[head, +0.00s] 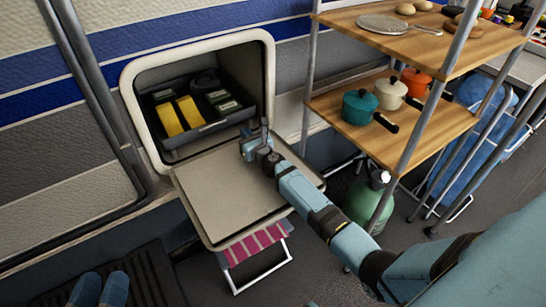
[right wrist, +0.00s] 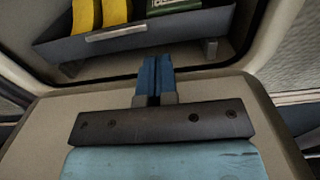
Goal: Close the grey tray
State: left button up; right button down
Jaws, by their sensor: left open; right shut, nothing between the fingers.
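The grey tray (head: 213,127) is a dark, open-topped drawer inside the white-framed wall compartment. It holds yellow packs and dark green boxes, and its front edge stands out toward the opening. In the right wrist view the tray front (right wrist: 70,47) with its light handle crosses the top. My right gripper (head: 254,143) is over the lowered hatch door, just in front of the tray's right part. Its blue fingers (right wrist: 155,72) are shut together and empty, pointing at the tray front; I cannot tell if they touch it. My left gripper does not show.
The beige hatch door (head: 215,195) lies open below the compartment. A wooden shelf rack (head: 370,140) with pots stands to the right. A green gas bottle (head: 365,203) and a pink striped folding stool (head: 255,246) are near the door. Blue slippers (head: 115,289) lie at lower left.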

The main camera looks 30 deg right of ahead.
jog(key=s, duration=0.4)
jog(key=s+p, duration=0.1)
jog(key=s, duration=0.8)
jog(key=shift+s+d+p, duration=0.1)
jog(key=shift+d+p, duration=0.15)
jog(key=shift+p, duration=0.05)
pick_arm(q)
jog(key=shift+a+r+t, duration=0.15)
jog(key=shift+r+t, duration=0.45)
jog(key=shift+r, duration=1.1)
pick_arm(e)
jog(key=shift+s, duration=0.65)
